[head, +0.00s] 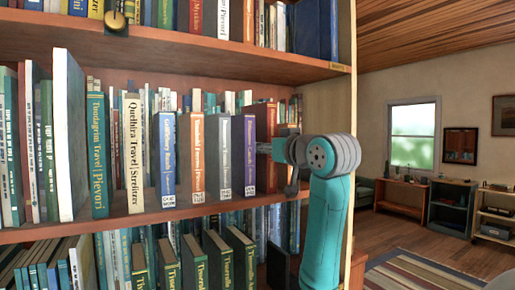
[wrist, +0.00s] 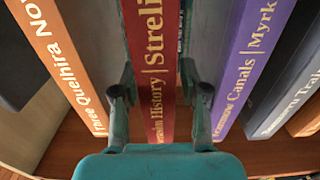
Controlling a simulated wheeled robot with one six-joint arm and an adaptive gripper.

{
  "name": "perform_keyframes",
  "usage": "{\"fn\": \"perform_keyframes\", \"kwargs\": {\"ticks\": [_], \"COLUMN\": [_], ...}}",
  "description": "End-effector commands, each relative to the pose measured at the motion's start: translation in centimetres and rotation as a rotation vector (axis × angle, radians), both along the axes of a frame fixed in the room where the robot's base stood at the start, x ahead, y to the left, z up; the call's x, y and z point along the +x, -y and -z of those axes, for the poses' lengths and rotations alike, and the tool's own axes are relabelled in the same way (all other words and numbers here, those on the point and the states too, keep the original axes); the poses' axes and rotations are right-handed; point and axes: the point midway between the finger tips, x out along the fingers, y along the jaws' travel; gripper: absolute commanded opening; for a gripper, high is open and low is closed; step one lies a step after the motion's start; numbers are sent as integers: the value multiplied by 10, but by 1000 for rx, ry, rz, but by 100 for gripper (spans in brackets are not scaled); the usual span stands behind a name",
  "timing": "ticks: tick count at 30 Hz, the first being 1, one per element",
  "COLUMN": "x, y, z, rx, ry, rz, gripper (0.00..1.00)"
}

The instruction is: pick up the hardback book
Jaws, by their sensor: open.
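The red hardback book (wrist: 160,70) stands upright, its spine facing the wrist camera, with gold lettering including "History" and "Streli". In the head view its reddish-brown side and edge (head: 265,118) show at the right end of the shelf row, partly hidden by my arm. My gripper (wrist: 158,92) is open, with one finger on each side of the red spine and a small visible gap to each. In the head view my gripper (head: 270,147) reaches to the front of this book. How deep the fingertips reach beside it is unclear.
In the wrist view an orange book (wrist: 62,65) stands to the left and a purple book (wrist: 252,70) to the right. In the head view several upright books fill the shelf (head: 110,222). The shelf above (head: 240,58) and the upright side panel (head: 329,110) bound the space.

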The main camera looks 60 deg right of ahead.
Motion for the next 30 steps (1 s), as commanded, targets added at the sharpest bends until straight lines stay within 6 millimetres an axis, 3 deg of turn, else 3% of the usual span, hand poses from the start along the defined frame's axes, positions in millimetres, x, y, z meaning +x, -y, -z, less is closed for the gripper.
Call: {"fn": "perform_keyframes", "kwargs": {"ticks": [9,18,23,24,30], "x": [34,36,36,36,36], "y": [23,25,25,25,25], "z": [3,3,3,3,1], "rx": [2,1,1,1,-2], "ry": [-1,-1,-1,-1,3], "rz": [-1,1,0,0,0], "gripper": [44,44,4,0,0]}}
